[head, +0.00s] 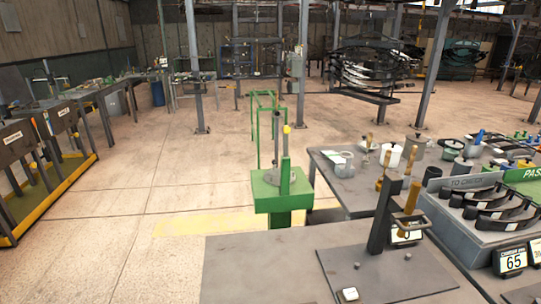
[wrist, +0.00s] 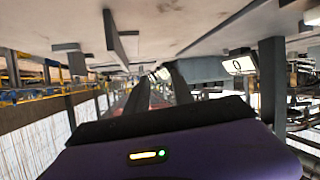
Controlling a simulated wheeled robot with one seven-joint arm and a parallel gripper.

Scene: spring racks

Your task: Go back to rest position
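My gripper (wrist: 161,72) shows in the wrist view as a purple body with a small lit display and two dark fingers reaching away from it. The fingers stand apart with a gap between them, and I see nothing held there. The wrist picture looks turned over, with grey surfaces along its top. A white sign with a dark mark (wrist: 240,65) is to the right of the fingers. My arm and gripper do not show in the head view.
A grey table (head: 240,268) with a dark upright clamp fixture (head: 381,218) is at front right. A green stand (head: 283,203) is at centre. A yellow-edged rack (head: 50,205) is at left. Floor between is open.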

